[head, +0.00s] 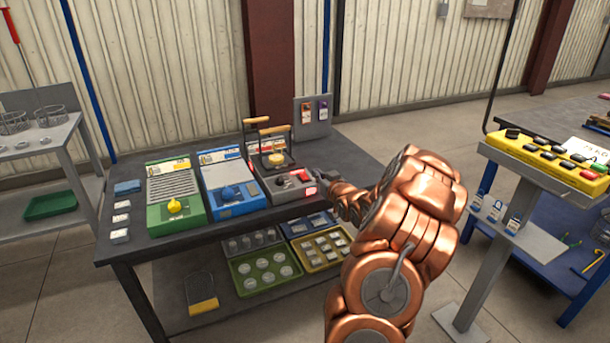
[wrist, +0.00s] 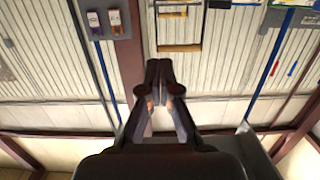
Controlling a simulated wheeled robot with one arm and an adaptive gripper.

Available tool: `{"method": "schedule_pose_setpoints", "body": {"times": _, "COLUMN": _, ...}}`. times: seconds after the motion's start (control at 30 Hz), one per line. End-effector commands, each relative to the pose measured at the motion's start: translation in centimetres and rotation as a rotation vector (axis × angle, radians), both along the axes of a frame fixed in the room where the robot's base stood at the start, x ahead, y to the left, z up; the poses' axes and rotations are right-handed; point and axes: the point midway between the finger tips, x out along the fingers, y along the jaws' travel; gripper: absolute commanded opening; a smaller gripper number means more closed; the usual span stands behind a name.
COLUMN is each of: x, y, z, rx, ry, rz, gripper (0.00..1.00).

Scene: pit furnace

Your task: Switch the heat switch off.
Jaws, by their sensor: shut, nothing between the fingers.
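A small grey furnace unit (head: 282,197) stands at the right end of the dark bench, with a black frame and wooden handles above it. Its front panel carries a dark knob and red parts (head: 304,176) at the right side; I cannot tell for sure which one is the heat switch, nor its position. My gripper (head: 318,182) is small and dark at the end of my copper arm, close to the right side of this unit; whether it touches cannot be told. In the wrist view my gripper (wrist: 158,66) has its fingers together and empty, and the wooden handles (wrist: 180,47) show beyond them.
A blue unit (head: 232,195) and a green unit (head: 174,198) with a yellow knob stand left on the bench. A grey wall panel (head: 313,128) with orange and purple tags stands behind. Trays (head: 262,275) lie on the lower shelf. A yellow button box (head: 545,160) stands right of my arm.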

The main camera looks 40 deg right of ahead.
Motion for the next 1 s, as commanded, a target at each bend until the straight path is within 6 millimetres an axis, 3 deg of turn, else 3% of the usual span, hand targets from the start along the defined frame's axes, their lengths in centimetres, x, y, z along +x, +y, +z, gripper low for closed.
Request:
{"method": "schedule_pose_setpoints", "body": {"times": 0.27, "x": 1.3, "y": -0.3, "z": -0.2, "rx": 0.001, "ry": 0.002, "rz": 0.002, "gripper": 0.0}}
{"method": "schedule_pose_setpoints", "body": {"times": 1.0, "x": 9.6, "y": -3.3, "z": -1.7, "rx": 0.001, "ry": 0.004, "rz": 0.0, "gripper": 0.0}}
